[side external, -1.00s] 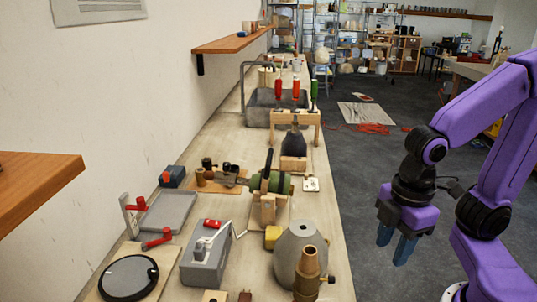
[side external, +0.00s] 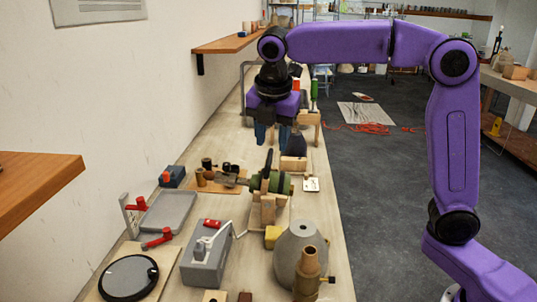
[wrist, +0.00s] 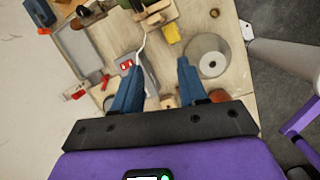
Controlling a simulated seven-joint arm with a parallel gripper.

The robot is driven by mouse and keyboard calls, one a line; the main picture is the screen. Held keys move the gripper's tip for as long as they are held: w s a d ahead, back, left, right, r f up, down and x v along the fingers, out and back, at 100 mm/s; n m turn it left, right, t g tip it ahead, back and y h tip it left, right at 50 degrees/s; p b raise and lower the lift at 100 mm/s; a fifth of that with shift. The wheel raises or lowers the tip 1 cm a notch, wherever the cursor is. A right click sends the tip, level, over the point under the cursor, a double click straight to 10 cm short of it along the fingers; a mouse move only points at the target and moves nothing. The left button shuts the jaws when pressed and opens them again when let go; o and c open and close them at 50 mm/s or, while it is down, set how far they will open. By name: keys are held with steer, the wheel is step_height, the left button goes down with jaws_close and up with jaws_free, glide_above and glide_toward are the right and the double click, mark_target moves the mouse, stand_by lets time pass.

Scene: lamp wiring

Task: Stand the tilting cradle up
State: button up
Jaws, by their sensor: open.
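What looks like the cradle (side external: 266,211) is a pale wooden stand on the bench, with a dark upright lever and a green cylinder (side external: 281,184) lying across its top. In the wrist view part of the green and wood assembly (wrist: 152,12) shows at the top edge. I cannot tell how far the cradle itself is tilted. My gripper (side external: 272,135) hangs over the bench, fingers down, above and behind the cradle in the side view. Its blue fingers are open and apart, with nothing between them, and it touches no part of the cradle.
A grey box with a white lever (side external: 205,258), a grey cone (side external: 297,252) and a brass part (side external: 308,272) stand in front. A grey tray (side external: 168,212) and round black disc (side external: 128,277) are at left. A wooden shelf (side external: 232,43) juts from the wall.

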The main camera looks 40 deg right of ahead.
steer(key=w+d+r+n+h, duration=0.1)
steer(key=w+d+r+n, duration=0.25)
steer(key=w, duration=0.35)
glide_toward(269, 158)
steer(key=shift+h, duration=0.3)
steer(key=x, duration=0.8)
steer(key=shift+a+f, duration=0.15)
steer(key=shift+a, duration=0.1)
steer(key=shift+c, duration=0.2)
jaws_close()
